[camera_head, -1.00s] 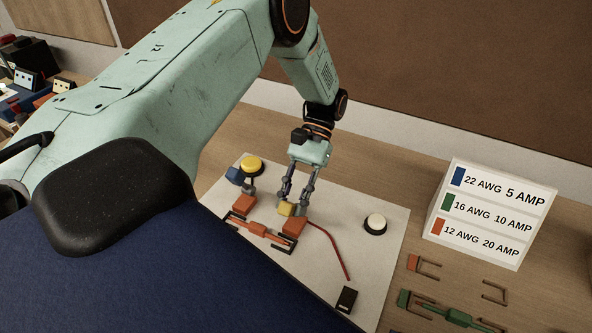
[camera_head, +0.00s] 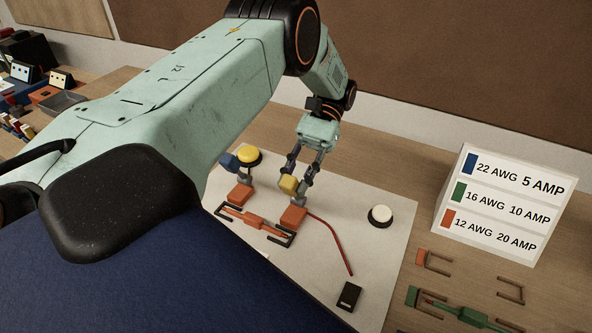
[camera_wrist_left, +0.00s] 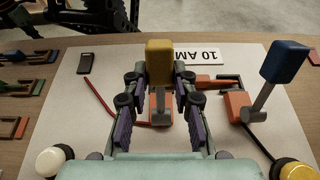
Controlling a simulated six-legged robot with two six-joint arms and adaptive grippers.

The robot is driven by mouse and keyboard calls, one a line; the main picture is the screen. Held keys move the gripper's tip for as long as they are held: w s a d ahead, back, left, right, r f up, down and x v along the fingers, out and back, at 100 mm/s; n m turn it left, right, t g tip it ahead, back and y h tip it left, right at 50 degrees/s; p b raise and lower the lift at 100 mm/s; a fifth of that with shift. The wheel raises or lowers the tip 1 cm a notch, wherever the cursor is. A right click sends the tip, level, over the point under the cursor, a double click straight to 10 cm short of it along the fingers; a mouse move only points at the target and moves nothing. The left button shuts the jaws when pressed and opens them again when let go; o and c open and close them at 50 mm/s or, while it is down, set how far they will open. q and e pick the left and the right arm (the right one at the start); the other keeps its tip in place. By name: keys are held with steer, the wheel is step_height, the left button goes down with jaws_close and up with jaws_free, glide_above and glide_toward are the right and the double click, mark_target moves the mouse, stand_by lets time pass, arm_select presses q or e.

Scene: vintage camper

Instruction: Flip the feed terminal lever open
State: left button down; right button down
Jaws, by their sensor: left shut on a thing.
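A lever with a yellow block tip (camera_head: 288,184) rises from an orange terminal (camera_head: 293,217) on the white board (camera_head: 385,255). My left gripper (camera_head: 303,176) is at this lever, shut on it. In the left wrist view the yellow tip (camera_wrist_left: 160,62) stands between the two fingers of the gripper (camera_wrist_left: 159,88), with the orange terminal beyond and below. A second lever with a blue tip (camera_head: 229,161) stands over another orange terminal (camera_head: 240,194); it also shows tilted in the left wrist view (camera_wrist_left: 286,62). My right gripper is not in view.
A yellow button (camera_head: 248,155) and a white button (camera_head: 380,214) stand on the board. A red wire (camera_head: 335,243) runs from the gripped lever's terminal toward a black block (camera_head: 348,296). A wire-size sign (camera_head: 500,205) and green connector parts (camera_head: 475,318) are to the right.

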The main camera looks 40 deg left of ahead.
arm_select(q)
steer(key=shift+r, duration=0.2)
steer(key=c, duration=1.1)
jaws_free()
steer(key=shift+w+f, duration=0.1)
steer(key=shift+f, duration=0.05)
